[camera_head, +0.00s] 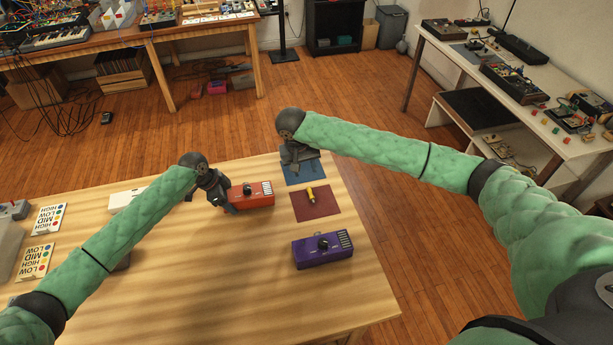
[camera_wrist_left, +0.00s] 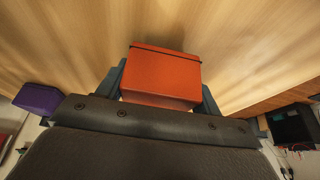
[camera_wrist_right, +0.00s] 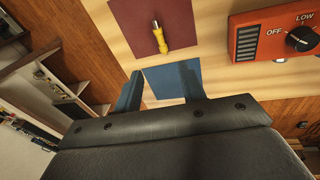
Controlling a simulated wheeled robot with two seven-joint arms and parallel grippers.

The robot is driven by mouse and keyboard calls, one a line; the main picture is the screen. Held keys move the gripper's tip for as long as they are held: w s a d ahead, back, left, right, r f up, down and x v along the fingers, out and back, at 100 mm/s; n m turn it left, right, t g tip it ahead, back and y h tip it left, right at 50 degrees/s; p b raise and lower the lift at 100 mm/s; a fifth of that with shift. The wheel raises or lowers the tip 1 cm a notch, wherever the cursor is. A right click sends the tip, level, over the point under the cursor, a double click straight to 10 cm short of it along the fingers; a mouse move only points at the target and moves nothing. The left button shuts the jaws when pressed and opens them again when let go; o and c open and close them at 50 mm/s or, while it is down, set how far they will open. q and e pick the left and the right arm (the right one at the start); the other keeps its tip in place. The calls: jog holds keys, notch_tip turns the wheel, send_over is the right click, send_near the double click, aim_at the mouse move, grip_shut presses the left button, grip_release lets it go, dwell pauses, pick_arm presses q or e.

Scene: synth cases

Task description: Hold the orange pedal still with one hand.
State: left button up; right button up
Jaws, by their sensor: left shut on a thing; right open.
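The orange pedal (camera_head: 251,196) sits on the wooden table, with a black knob and a strip of light slots on top. My left gripper (camera_head: 225,200) is shut on its left end. In the left wrist view the orange pedal (camera_wrist_left: 163,78) fills the space between the two fingers of the left gripper (camera_wrist_left: 162,85). My right gripper (camera_head: 296,163) is open and empty over a blue mat at the table's far right. In the right wrist view the right gripper (camera_wrist_right: 164,85) has its fingers apart, and the orange pedal (camera_wrist_right: 275,35) is at the upper right.
A yellow-handled screwdriver (camera_head: 310,195) lies on a dark red mat (camera_head: 325,208). The blue mat (camera_head: 303,172) is just beyond it. A purple pedal (camera_head: 322,250) stands nearer, at the right. Two cards with coloured dots (camera_head: 35,262) are at the left. The table's middle front is clear.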

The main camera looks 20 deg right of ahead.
jog(key=shift+a+r, duration=0.15)
jog(key=shift+r, duration=0.75)
pick_arm(q)
jog(key=o, duration=1.2)
jog(key=shift+c, duration=0.2)
jog(key=v, duration=1.2)
